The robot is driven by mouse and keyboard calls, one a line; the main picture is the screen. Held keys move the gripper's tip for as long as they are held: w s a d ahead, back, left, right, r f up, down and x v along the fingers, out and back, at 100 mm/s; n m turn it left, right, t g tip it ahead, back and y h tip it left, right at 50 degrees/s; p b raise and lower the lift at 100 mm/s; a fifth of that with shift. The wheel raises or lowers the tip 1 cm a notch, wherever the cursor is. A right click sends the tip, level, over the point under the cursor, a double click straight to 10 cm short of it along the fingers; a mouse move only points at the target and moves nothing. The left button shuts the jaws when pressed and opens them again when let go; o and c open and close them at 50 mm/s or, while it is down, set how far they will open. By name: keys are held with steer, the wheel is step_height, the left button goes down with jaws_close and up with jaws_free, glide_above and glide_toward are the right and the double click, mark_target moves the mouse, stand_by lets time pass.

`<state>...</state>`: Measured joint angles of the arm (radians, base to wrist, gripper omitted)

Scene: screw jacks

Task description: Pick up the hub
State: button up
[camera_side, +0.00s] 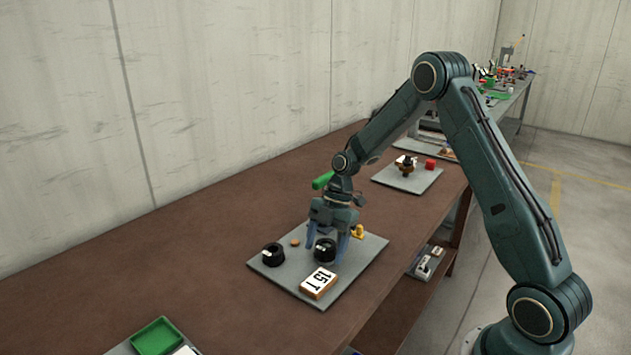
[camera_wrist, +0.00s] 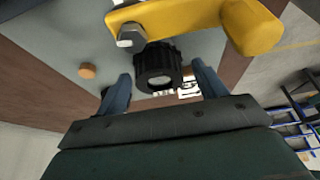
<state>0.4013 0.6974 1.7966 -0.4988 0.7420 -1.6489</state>
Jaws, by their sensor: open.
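A black ribbed round part, which looks like the hub (camera_side: 325,251), stands on a grey plate (camera_side: 285,276) on the brown bench. In the wrist view the hub (camera_wrist: 156,66) shows a light round centre and sits between my two blue fingers. My gripper (camera_side: 326,241) is low over the plate, open, with one finger on each side of the hub. It also shows in the wrist view (camera_wrist: 163,86). I cannot tell whether either finger touches the hub.
A yellow crank-like part (camera_side: 357,231) is close behind the hub; it crosses the top of the wrist view (camera_wrist: 190,17). A second black ring (camera_side: 272,256), a small orange disc (camera_side: 295,242) and a box marked 15T (camera_side: 318,283) share the plate. Bare bench lies left.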

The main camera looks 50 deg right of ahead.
stand_by(0.4)
steer(key=c, duration=1.3)
steer(key=shift+o, duration=0.2)
steer(key=shift+r, duration=0.2)
step_height(320, 180, up, 20)
steer(key=shift+f, duration=0.15)
steer(key=shift+w+f, duration=0.1)
